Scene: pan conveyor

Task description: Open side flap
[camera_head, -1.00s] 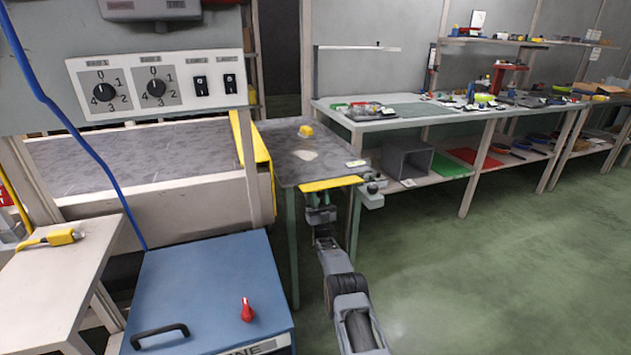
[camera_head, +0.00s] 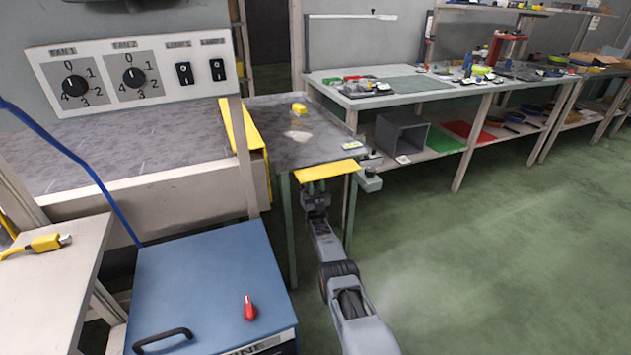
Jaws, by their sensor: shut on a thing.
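A yellow flap (camera_head: 328,170) sits along the front edge of the small grey-topped table (camera_head: 325,150) at the end of the conveyor. Its broad face shows, and it appears tilted down from the tabletop. My gripper (camera_head: 316,187) is just below the flap, reaching up from the front, and is shut on its lower edge. The fingertips are small and partly hidden by the flap.
A yellow piece (camera_head: 240,140) lines the conveyor end (camera_head: 130,150). A yellow block (camera_head: 299,109) lies on the table. The green floor at right is clear.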

